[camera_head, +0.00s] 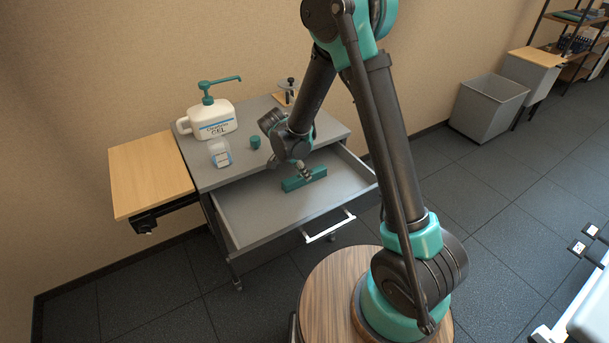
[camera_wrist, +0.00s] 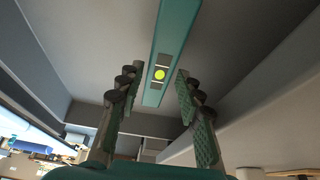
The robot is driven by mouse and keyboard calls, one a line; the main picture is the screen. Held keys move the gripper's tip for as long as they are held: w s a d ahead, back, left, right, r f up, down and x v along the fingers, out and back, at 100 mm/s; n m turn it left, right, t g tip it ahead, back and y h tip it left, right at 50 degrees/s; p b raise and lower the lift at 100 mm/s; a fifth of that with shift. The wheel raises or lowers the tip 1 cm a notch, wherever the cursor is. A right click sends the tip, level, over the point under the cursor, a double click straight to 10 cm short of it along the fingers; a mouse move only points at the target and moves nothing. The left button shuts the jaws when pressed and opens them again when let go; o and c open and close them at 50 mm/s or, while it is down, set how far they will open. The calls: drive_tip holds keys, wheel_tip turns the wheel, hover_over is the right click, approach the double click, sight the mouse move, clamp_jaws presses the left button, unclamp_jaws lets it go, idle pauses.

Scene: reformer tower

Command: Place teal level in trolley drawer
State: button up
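The teal level (camera_head: 304,179) lies in the pulled-out trolley drawer (camera_head: 257,212), on the grey drawer floor. My gripper (camera_head: 302,170) is low over the level's middle, inside the drawer's outline. In the wrist view the level (camera_wrist: 172,45), with its round yellow-green vial, runs between my two fingers (camera_wrist: 158,115). The fingers stand apart, with a gap on both sides of the level, so my gripper is open. The fingertips partly hide the level in the head view.
On the trolley top stand a white gel pump bottle (camera_head: 209,119), a small clear bottle (camera_head: 220,153) and a teal cup-like piece (camera_head: 255,142). A wooden side shelf (camera_head: 150,173) is at the left. The drawer has a white front handle (camera_head: 329,229). A grey bin (camera_head: 487,108) stands far right.

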drive_tip(key=v, duration=0.9)
drive_tip(key=s+d+r+n+y, duration=0.1)
drive_tip(key=s+d+r+n, duration=0.15)
drive_tip(key=d, duration=0.55)
drive_tip(key=s+d+r+n+y, duration=0.1)
drive_tip(key=s+d+n, duration=0.25)
drive_tip(key=d, duration=0.45)
drive_tip(key=s+d+f+n+t+y, duration=0.1)
drive_tip(key=s+d+n, duration=0.4)
drive_tip(key=s+d, duration=0.5)
drive_tip(key=shift+s+d+f+t+y, duration=0.2)
drive_tip(key=shift+s+f+t+y, duration=0.15)
drive_tip(key=shift+s, duration=0.85)
